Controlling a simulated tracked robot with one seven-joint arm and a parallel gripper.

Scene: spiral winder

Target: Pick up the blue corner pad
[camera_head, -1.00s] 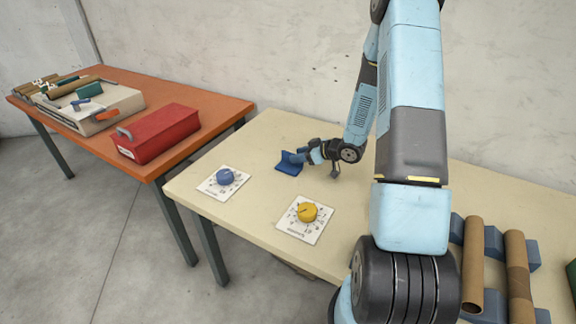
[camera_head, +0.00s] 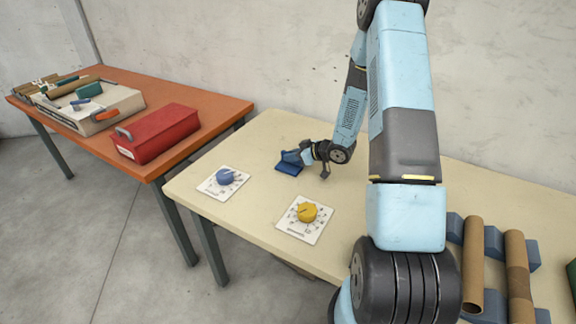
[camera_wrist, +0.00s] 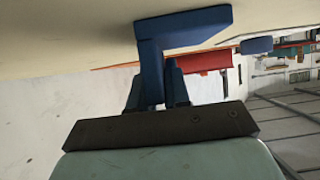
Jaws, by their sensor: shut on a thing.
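The blue corner pad (camera_head: 288,167) is on the cream table (camera_head: 264,135), behind the two dial cards. It has a flat base and an upright wall. My gripper (camera_head: 300,157) reaches it from the right and is shut on the upright wall. The wrist view shows the pad (camera_wrist: 185,27) with its wall between my two fingers (camera_wrist: 152,88). The base looks to be at the table surface; I cannot tell if there is a small gap.
A card with a blue knob (camera_head: 225,177) and one with a yellow knob (camera_head: 307,212) lie in front of the pad. Cardboard tubes (camera_head: 473,265) rest on blue-grey blocks at the right. A red box (camera_head: 158,133) stands on the orange table (camera_head: 190,146) to the left.

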